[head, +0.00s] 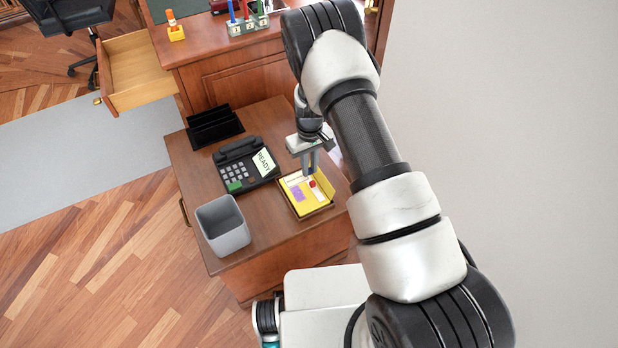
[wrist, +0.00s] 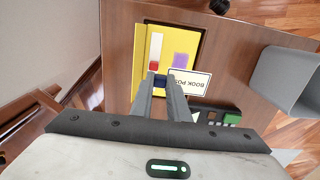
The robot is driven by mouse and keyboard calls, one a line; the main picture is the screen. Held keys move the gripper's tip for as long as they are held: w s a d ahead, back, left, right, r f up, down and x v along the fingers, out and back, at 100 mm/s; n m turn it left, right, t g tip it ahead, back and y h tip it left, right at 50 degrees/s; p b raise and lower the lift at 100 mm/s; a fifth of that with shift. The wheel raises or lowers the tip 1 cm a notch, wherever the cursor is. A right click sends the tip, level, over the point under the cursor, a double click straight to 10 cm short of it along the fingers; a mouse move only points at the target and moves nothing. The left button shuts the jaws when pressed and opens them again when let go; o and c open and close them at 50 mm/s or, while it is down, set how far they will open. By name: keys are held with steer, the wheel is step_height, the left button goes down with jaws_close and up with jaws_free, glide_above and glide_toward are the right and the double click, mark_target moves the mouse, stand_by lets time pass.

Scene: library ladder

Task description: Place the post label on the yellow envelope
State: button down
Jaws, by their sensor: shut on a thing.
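The yellow envelope (head: 306,206) lies flat near the right edge of the wooden cabinet top. It bears a purple patch, a white strip and a red spot, and also shows in the wrist view (wrist: 196,42). The white post label (wrist: 197,80), printed "BOOK POS…", shows beside the fingertips, over the envelope's lower right edge. Part of it is hidden by a finger. My gripper (wrist: 161,82) is shut on a small blue piece that appears to belong to the label. In the head view my gripper (head: 310,165) points down at the envelope's far side. Contact between label and envelope cannot be told.
A black telephone (head: 247,166) with a "READY" card stands left of the envelope. A grey bin (head: 222,226) stands at the near left, and a black tray (head: 214,127) behind. An open drawer (head: 135,70) juts from the desk. Bare cabinet top (head: 262,222) lies between bin and envelope.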

mark_target(310, 174)
steer(key=shift+f+b, duration=0.3)
steer(key=shift+f, duration=1.85)
steer(key=shift+f+b, duration=0.45)
steer(key=shift+b, duration=0.05)
steer(key=shift+f, duration=0.2)
steer(key=c, duration=1.7)
jaws_free()
steer(key=shift+r, duration=0.1)
